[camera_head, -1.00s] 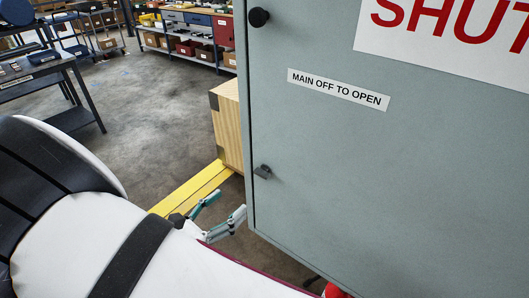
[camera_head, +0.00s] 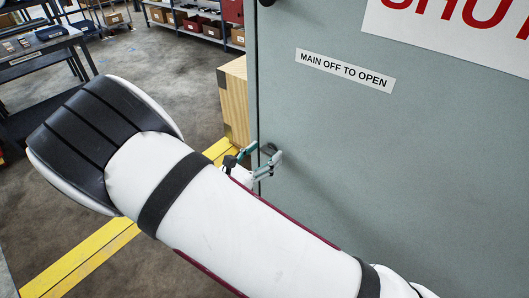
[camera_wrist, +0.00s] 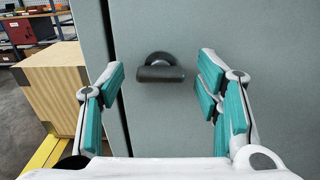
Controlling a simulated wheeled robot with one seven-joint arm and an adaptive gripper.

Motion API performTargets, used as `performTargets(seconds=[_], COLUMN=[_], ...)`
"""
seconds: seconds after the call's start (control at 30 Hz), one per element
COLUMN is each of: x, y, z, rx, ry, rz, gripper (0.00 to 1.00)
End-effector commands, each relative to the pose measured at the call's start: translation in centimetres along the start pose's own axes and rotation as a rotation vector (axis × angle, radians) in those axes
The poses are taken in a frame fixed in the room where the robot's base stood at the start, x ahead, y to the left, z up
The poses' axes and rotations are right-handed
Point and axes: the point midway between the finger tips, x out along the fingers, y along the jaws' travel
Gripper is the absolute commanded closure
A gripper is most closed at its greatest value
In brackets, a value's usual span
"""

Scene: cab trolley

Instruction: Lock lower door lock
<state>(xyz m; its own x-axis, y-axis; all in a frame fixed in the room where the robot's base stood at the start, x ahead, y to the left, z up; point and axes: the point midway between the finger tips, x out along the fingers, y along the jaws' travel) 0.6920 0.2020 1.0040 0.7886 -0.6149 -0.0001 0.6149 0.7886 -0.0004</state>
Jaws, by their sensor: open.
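The lower door lock (camera_wrist: 160,70) is a small dark knob with a wing-like handle on the grey cabinet door, near its left edge. In the wrist view the handle lies crosswise, roughly level. In the head view my gripper (camera_head: 260,160) is at the door's left edge, and the lock (camera_head: 268,149) is partly hidden behind the fingers. The grey door (camera_head: 400,180) looks closed.
A black upper knob (camera_head: 266,2) is at the picture's top edge. A wooden crate (camera_head: 235,105) stands left of the cabinet, by yellow floor tape (camera_head: 90,258). Tables and shelves are farther back, with open floor between.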

Motion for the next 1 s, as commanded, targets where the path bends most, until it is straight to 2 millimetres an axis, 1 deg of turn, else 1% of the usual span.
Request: performTargets(seconds=[0.13,0.4,0.47,0.5,0.57,0.6,0.63,0.87,1.0], x=[0.72,0.83,0.82,0.81,0.81,0.81,0.81,0.81,0.81], y=[-0.03,-0.01,-0.01,-0.01,-0.01,-0.01,-0.01,-0.01,-0.02], z=[0.03,0.0,0.0,0.0,0.0,0.0,0.0,0.01,0.0], rx=[0.0,0.001,0.0,0.001,0.0,0.0,0.001,0.011,0.047], ry=[0.0,0.0,0.0,0.0,0.0,0.0,0.0,0.0,0.0], rz=[0.0,0.0,0.0,0.0,0.0,0.0,0.0,0.0,0.0], gripper=[0.42,0.42,0.55,0.64,0.78,0.87,0.9,0.9,0.9])
